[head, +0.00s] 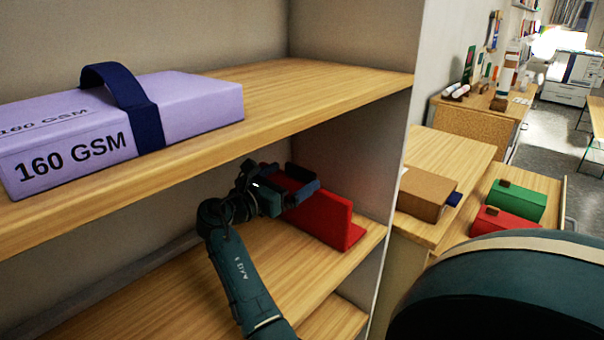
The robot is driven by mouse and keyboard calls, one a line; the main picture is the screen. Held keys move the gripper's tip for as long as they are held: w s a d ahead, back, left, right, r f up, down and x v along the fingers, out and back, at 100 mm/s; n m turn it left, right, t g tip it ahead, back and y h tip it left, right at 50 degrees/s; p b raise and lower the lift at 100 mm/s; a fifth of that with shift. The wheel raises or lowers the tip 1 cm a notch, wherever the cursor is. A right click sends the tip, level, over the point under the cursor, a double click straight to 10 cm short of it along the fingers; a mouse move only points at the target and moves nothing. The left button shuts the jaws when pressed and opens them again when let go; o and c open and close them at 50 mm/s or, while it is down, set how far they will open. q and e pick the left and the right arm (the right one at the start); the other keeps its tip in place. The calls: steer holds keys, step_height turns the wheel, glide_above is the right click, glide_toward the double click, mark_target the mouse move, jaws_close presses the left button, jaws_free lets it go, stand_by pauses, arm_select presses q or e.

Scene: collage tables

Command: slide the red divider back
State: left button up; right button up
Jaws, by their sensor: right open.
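The red divider (325,215) stands upright on the middle wooden shelf, near the right side wall of the shelf unit. It has a tall panel and a low foot along its right side. My right gripper (303,182) is at the divider's upper left part, with its dark fingers open. One finger shows at the near side of the panel and one at its upper far side. I cannot tell whether they touch it. The gripper hides part of the panel. My left gripper is not in view.
Above, the upper shelf (300,85) holds a lilac 160 GSM paper pack (190,105) with a navy band. The middle shelf (255,250) is bare to the front left of the divider. Right of the side wall, a brown box (420,195) and green (517,200) and red boxes (500,220) sit on wooden surfaces.

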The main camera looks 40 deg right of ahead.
mark_target(298, 173)
arm_select(q)
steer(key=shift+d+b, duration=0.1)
steer(key=shift+b, duration=0.25)
arm_select(e)
steer(key=a, duration=0.7)
steer(key=shift+s+a, duration=0.2)
steer(key=shift+s, duration=0.1)
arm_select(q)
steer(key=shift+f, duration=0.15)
arm_select(e)
steer(key=shift+f, duration=0.1)
arm_select(q)
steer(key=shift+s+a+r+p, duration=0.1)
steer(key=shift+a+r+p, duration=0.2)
steer(key=shift+p, duration=0.45)
arm_select(e)
steer(key=d, duration=0.8)
steer(key=w+d, duration=0.1)
steer(key=d, duration=0.4)
steer(key=shift+d, duration=0.1)
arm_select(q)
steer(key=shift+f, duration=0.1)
